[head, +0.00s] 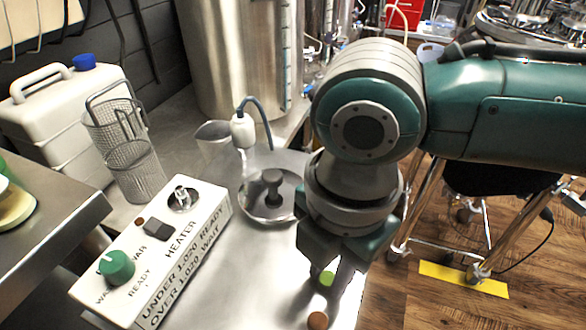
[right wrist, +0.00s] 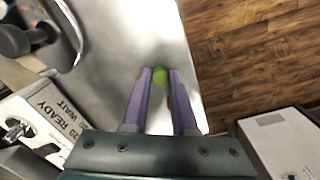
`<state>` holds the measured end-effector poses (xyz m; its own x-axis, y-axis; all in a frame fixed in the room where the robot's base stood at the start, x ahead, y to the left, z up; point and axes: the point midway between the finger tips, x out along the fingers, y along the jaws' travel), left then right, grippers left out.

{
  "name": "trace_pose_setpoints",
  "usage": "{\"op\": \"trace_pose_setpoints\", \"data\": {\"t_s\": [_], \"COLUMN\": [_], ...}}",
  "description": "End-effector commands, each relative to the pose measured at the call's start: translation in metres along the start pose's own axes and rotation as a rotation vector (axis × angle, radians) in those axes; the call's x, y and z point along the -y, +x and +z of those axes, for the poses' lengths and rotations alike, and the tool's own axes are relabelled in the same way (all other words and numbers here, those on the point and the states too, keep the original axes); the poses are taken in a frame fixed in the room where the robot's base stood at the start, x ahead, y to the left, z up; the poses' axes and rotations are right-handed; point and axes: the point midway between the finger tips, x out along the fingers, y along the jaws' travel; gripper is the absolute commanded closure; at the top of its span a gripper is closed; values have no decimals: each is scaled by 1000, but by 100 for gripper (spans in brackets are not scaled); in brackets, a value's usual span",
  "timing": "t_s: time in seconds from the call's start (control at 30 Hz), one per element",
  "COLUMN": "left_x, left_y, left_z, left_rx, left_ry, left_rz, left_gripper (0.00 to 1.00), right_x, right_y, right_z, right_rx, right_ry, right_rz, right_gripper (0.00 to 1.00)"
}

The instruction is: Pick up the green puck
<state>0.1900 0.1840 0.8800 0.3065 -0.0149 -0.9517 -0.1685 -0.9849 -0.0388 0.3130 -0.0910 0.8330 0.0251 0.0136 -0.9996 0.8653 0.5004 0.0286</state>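The green puck (head: 327,278) is a small bright disc on the steel table top, just below my right gripper in the head view. In the right wrist view the green puck (right wrist: 160,75) shows between the tips of the two purple fingers. My right gripper (right wrist: 160,73) is open, pointing down at the table. A small gap shows beside the puck, and I cannot tell whether either finger touches it. In the head view the right gripper's fingers (head: 340,275) are partly hidden. My left gripper is not in view.
A brown puck (head: 317,320) lies close to the green one. The white heater box (head: 150,250) stands left on the steel table (head: 250,270), near a dark-knobbed lid (head: 268,205). Wire baskets (head: 135,165) and a steel vessel (head: 240,60) stand behind. The table edge drops to wooden floor at right.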

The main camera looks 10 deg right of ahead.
Motion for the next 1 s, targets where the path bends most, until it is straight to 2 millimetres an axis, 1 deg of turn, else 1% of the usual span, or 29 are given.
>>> {"op": "trace_pose_setpoints", "data": {"t_s": [0.03, 0.17, 0.67, 0.77, 0.87, 0.97, 1.0], "left_x": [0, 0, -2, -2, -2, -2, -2], "left_y": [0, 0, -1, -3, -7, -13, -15], "left_z": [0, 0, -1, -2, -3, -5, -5], "left_rx": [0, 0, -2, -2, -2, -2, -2], "left_ry": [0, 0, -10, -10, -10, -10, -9], "left_rz": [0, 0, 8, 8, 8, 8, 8], "left_gripper": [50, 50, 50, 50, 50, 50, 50], "right_x": [0, 0, 0, -1, -1, -2, -3], "right_y": [0, 0, -2, -8, -19, -39, -49], "right_z": [0, 0, 0, 0, 0, 0, 0], "right_rx": [0, 0, 0, 0, 0, 0, 0], "right_ry": [0, 0, 0, 1, 0, -1, -1], "right_rz": [0, 0, 0, 2, 3, 4, 5], "right_gripper": [85, 100, 100, 100, 100, 100, 100]}}
